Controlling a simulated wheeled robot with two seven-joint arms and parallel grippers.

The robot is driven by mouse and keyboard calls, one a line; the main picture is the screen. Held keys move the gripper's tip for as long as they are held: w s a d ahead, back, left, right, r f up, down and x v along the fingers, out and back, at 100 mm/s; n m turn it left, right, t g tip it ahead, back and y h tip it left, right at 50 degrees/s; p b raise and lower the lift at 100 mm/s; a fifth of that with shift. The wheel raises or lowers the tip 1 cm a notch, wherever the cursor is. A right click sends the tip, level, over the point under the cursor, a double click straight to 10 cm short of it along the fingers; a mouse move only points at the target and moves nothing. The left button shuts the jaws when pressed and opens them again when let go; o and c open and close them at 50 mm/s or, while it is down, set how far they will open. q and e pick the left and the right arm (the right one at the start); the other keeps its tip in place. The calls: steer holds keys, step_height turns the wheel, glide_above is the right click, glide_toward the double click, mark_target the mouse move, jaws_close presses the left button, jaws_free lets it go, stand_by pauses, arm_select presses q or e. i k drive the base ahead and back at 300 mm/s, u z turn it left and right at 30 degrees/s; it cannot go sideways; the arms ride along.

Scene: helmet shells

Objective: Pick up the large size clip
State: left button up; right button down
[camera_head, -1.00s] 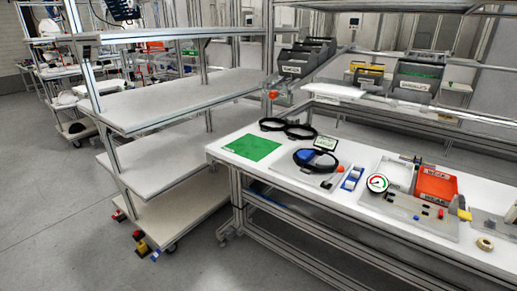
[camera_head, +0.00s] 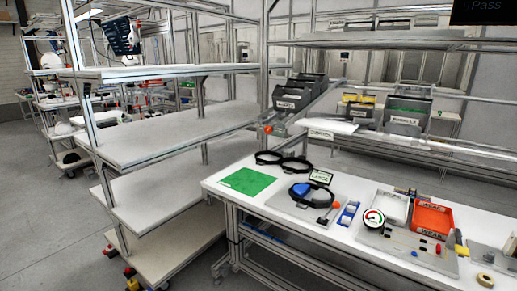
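No gripper or arm of mine is in view. I cannot tell for sure which thing is the large size clip. Two black rings (camera_head: 294,165) lie side by side at the back of the white workbench (camera_head: 225,192). Another black ring (camera_head: 313,195) with a blue part (camera_head: 300,188) sits on a grey plate in front of them. A blue and white piece (camera_head: 348,214) lies right of that plate.
A green mat (camera_head: 247,181) lies at the bench's left end. A round gauge (camera_head: 373,217), a white tray (camera_head: 393,206) and a tape roll (camera_head: 485,280) are on the right. Labelled bins (camera_head: 408,112) stand on a rack behind. A tall shelf cart (camera_head: 175,135) stands at the left.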

mark_target(347, 221)
steer(key=z, duration=0.2)
steer(key=i, duration=0.35)
steer(key=z, duration=0.8)
steer(key=i, duration=1.45)
steer(key=u, duration=0.3)
